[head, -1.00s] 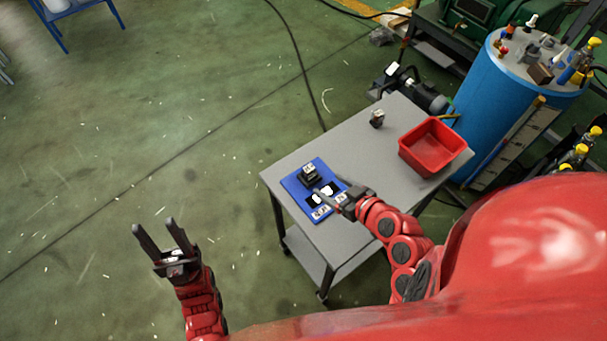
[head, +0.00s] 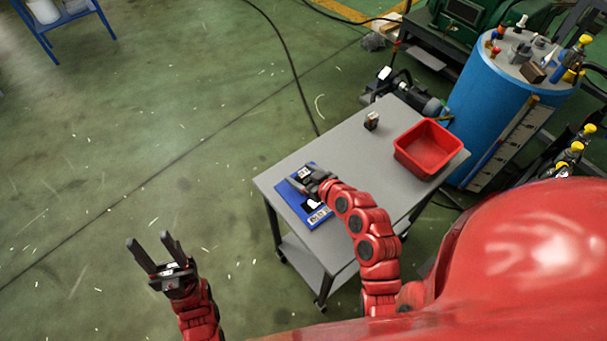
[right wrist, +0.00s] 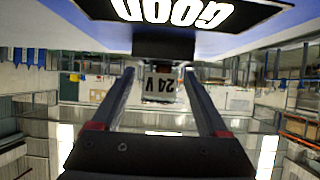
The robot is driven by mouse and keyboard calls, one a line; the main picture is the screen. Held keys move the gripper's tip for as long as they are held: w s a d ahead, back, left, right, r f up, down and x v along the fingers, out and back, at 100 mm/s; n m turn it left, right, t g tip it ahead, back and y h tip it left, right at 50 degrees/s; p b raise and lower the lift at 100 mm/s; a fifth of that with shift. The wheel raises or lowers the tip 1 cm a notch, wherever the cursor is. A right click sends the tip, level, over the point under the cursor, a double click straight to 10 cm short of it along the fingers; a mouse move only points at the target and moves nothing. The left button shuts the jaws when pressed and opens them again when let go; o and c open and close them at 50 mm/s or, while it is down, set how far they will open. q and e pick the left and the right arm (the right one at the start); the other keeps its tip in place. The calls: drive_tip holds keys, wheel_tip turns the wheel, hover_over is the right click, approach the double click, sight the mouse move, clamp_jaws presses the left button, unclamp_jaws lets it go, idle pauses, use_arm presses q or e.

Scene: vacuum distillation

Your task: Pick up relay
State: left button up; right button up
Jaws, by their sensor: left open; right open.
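In the head view the relay (head: 304,173) is partly hidden by the gripper, at the far end of the blue board (head: 290,195). My right gripper (head: 307,178) is open, its fingers on either side of the relay; I cannot tell whether they touch it. My left gripper (head: 153,249) is open and empty, over the floor left of the table.
The board lies on a grey table (head: 380,170) and bears a "GOOD" label (right wrist: 172,12). A small part (head: 371,121) and a red bin (head: 428,148) stand further back on the table. A blue tank (head: 505,110) stands behind the bin.

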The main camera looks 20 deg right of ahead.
drive_tip(key=shift+x, duration=1.3)
clamp_jaws()
